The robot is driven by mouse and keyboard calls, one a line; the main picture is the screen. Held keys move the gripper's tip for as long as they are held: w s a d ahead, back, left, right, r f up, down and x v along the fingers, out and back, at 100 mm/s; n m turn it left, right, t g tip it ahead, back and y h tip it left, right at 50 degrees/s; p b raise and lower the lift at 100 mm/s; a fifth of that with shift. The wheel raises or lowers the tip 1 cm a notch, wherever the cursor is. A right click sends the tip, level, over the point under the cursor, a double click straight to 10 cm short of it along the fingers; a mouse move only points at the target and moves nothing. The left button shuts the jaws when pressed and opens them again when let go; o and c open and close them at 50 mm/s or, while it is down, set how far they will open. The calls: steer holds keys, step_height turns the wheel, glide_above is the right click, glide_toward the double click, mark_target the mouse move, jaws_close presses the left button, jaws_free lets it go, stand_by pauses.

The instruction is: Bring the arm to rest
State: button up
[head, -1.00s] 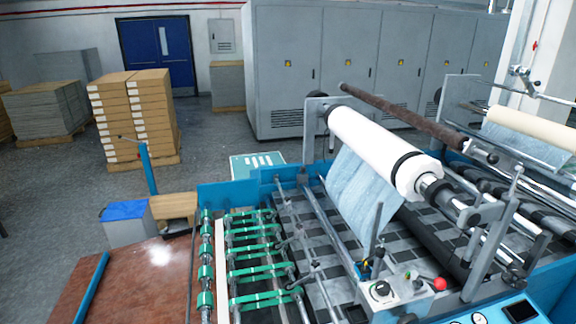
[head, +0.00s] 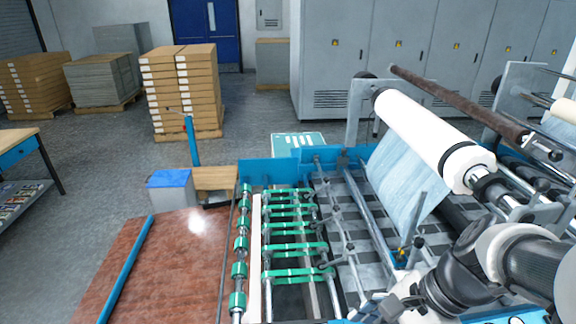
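My arm (head: 465,265), with black and white rounded joints, reaches in from the right edge in the head view and crosses the lower right corner. It shows in front of the laminating machine's control area and hides it. I cannot make out my gripper or its fingers; the lower part of the arm runs towards the bottom edge. Nothing held can be seen.
The laminating machine carries a white film roll (head: 430,135) above green-belted rollers (head: 290,240). A brown feed table (head: 165,260) lies at lower left. Stacked cartons (head: 183,90) stand on a pallet behind. Grey cabinets (head: 400,60) line the back. Open floor (head: 95,165) lies at left.

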step_height(320, 180, up, 8)
steer(key=s+n+t+h, duration=0.3)
steer(key=n+t+h, duration=0.2)
steer(key=n, duration=1.3)
step_height(320, 180, down, 14)
steer(key=s+g+b, duration=0.1)
steer(key=b, duration=1.1)
steer(key=shift+s+f+m, duration=0.2)
steer(key=shift+s+m, duration=0.1)
steer(key=shift+c, duration=0.2)
